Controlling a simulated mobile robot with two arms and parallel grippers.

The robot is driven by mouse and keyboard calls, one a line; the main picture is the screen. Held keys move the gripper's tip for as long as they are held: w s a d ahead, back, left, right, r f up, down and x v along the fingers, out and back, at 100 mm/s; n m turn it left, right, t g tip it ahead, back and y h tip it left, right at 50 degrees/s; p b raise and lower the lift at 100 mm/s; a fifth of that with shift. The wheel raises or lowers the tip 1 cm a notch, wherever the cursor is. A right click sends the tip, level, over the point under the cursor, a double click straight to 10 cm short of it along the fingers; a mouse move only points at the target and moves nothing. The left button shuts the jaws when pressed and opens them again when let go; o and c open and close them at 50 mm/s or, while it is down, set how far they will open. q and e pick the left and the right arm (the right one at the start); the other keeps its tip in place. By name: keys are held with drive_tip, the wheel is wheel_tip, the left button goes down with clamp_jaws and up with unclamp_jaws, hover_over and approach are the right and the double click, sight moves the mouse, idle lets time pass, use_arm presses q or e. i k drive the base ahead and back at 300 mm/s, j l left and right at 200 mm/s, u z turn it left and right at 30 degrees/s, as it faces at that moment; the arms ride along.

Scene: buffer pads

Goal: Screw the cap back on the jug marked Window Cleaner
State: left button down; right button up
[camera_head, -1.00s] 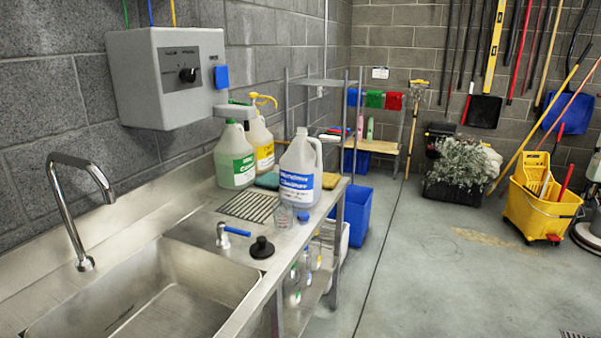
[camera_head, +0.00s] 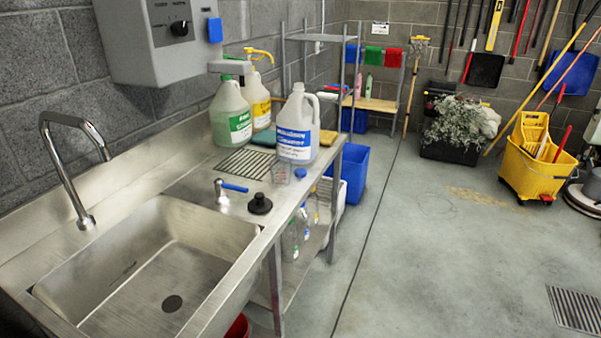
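A whitish jug (camera_head: 297,120) with a blue and white label stands upright near the front edge of the steel counter. Its label looks like "Window Cleaner", though the print is blurred. No cap shows on its top. A small blue cap (camera_head: 299,173) lies on the counter in front of the jug, close to the edge. A small clear container (camera_head: 281,173) stands just left of the cap. Neither of my grippers is in view.
A green-label jug (camera_head: 231,112) and a yellow-label jug with a yellow pump (camera_head: 258,100) stand behind. A blue-handled tap lever (camera_head: 230,188) and black stopper (camera_head: 260,204) sit by the sink (camera_head: 150,260). A blue bin (camera_head: 350,172) stands beyond the counter.

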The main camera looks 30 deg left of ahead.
sight(298, 124)
drive_tip(key=u, duration=0.55)
drive_tip(key=i+l+u, duration=0.2)
drive_tip(key=u, duration=0.2)
drive_tip(key=i+l+u, duration=0.25)
drive_tip(key=u, duration=0.15)
drive_tip(key=i+l+u, duration=0.15)
drive_tip(key=l+u, duration=0.25)
drive_tip(key=i+l, duration=0.15)
drive_tip(key=l, duration=0.3)
drive_tip(key=i+l+u, duration=0.15)
drive_tip(key=l, duration=0.35)
drive_tip(key=i+l, duration=0.1)
drive_tip(key=l, duration=0.35)
drive_tip(key=i+l+u, duration=0.1)
drive_tip(key=l, duration=0.4)
drive_tip(key=i+l+u, duration=0.1)
drive_tip(key=l, duration=0.4)
